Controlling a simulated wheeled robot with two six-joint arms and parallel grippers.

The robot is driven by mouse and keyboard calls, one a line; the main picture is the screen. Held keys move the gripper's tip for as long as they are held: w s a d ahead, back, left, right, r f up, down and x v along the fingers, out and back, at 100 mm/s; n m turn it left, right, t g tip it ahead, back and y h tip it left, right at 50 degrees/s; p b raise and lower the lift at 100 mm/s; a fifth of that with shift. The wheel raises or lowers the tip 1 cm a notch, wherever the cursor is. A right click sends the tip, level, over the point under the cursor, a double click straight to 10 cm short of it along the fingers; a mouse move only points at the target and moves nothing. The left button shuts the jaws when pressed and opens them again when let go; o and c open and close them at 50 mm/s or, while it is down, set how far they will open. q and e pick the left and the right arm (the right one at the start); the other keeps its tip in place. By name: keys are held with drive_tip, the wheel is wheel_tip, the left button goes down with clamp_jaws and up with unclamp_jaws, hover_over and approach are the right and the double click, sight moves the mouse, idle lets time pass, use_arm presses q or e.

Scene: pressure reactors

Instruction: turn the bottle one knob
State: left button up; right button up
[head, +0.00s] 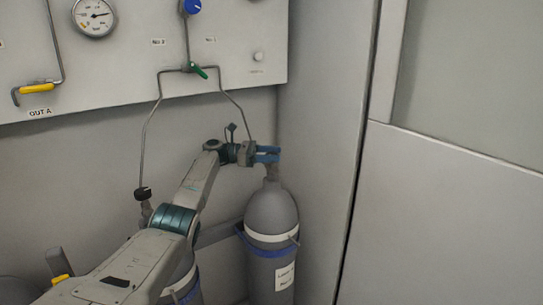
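My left gripper (268,154), with blue fingers, is at the top of the right-hand grey gas bottle (271,212), directly above its neck. The two fingers show one above the other with a narrow gap. The knob of this bottle is hidden at the fingers, so I cannot tell whether they grip it. The bottle stands upright with a blue strap around it and a label whose text is too small to read. A second bottle (187,284) to the left is mostly hidden by my arm; its black knob (143,193) shows. My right gripper is not in view.
A wall panel (232,55) carries a gauge (95,17), a yellow handle (37,88), a blue knob (191,6) and a green handle (198,71). Thin pipes run down to the bottles. A grey side wall (318,130) stands close to the right of the bottle.

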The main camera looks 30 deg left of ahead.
use_arm(q)
drive_tip(key=shift+s+a+f, duration=0.1)
drive_tip(key=shift+f, duration=0.05)
drive_tip(key=shift+s+a, duration=0.15)
drive_tip(key=shift+a, duration=0.15)
drive_tip(key=shift+b+v, duration=1.1)
drive_tip(key=shift+v, duration=2.2)
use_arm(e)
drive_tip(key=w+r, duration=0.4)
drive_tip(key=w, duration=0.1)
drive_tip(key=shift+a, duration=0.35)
use_arm(q)
drive_tip(key=shift+o, duration=0.2)
